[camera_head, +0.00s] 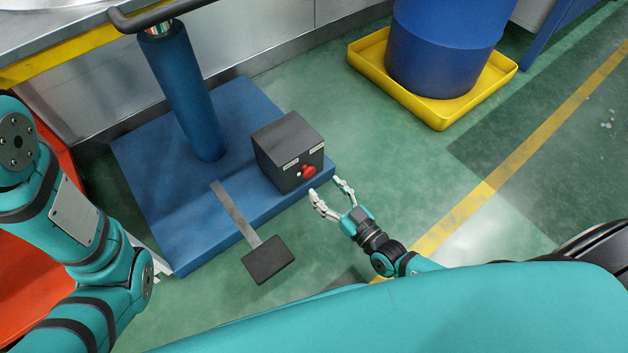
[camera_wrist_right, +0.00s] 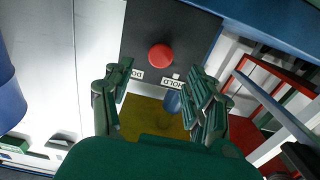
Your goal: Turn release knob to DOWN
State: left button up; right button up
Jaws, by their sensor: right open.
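The release knob (camera_head: 308,171) is red and round, on the front face of a dark box (camera_head: 290,150). Two white labels sit by it; their print is too small in the head view. In the right wrist view the red knob (camera_wrist_right: 161,57) shows between and beyond the fingers, with a label starting "DO" (camera_wrist_right: 136,74), partly hidden, and a "HOLD" label (camera_wrist_right: 169,84). A small white mark lies near the HOLD label. My right gripper (camera_head: 326,187) is open and empty, its fingers close to the knob, seemingly apart from it. My left gripper is out of view.
The box stands on a blue base plate (camera_head: 160,220) with a blue column (camera_head: 185,95). A dark pedal (camera_head: 267,259) juts from the base on a metal bar. A blue drum (camera_head: 440,50) stands in a yellow tray (camera_head: 440,113). Green floor right of the box is clear.

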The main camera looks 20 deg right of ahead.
aim_at(311, 173)
jog(key=b+x, duration=0.2)
jog(key=x, duration=0.3)
jog(key=shift+w+f, duration=0.1)
jog(key=shift+w+a, duration=0.1)
jog(key=shift+w, duration=0.15)
jog(key=c, duration=1.1)
